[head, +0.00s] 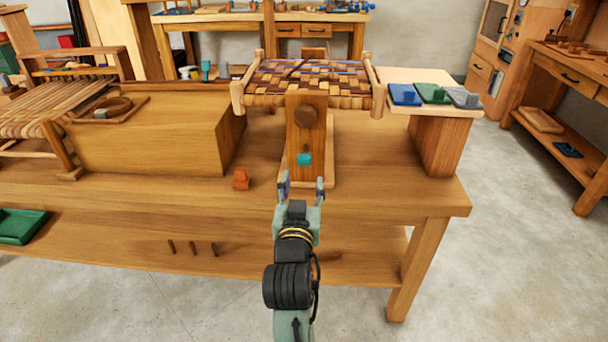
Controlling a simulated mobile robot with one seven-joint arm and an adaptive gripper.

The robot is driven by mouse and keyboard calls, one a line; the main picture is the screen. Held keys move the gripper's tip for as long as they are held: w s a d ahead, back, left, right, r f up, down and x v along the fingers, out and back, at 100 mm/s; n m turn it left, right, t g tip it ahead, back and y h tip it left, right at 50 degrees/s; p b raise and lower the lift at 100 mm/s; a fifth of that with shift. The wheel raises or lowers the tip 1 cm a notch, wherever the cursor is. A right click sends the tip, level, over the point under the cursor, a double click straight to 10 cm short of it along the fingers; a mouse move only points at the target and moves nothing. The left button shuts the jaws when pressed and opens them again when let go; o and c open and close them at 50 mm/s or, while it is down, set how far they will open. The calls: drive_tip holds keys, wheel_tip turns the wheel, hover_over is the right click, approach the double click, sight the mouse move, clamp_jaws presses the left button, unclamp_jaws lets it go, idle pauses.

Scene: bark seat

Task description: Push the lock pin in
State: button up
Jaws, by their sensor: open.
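A small teal block (304,159), which looks like the lock pin, sits low on the front face of an upright wooden post (306,95). A round dark wooden knob (307,117) is above it on the same post. How far the pin stands out from the post cannot be told from this angle. The post stands under a seat frame (240,100) woven with brown and bluish strips. My gripper (302,183) is open, its two fingers apart with nothing visible between them. It appears just below and in front of the teal block, seemingly not touching it.
An orange block (240,179) lies on the workbench (400,187), left of the post. A large wooden box (150,135) fills the bench's left side. Blue (405,95), green (433,94) and grey (464,97) pieces sit on a raised stand at right. Bench front right is clear.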

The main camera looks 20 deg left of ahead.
sight(304, 161)
drive_tip(key=b, duration=0.5)
drive_tip(key=shift+w+a+f, duration=0.15)
drive_tip(key=shift+w+f, duration=0.05)
drive_tip(key=shift+w, duration=0.05)
drive_tip(key=x, duration=0.2)
drive_tip(key=p+x, duration=0.1)
drive_tip(key=x, duration=0.4)
drive_tip(key=shift+a+r+p, duration=0.1)
drive_tip(key=shift+r+p, duration=0.25)
drive_tip(key=shift+p, duration=0.05)
drive_tip(key=shift+w+a, duration=0.15)
drive_tip(key=shift+w, duration=0.35)
drive_tip(key=shift+c, duration=0.4)
drive_tip(key=shift+f, duration=0.1)
clamp_jaws()
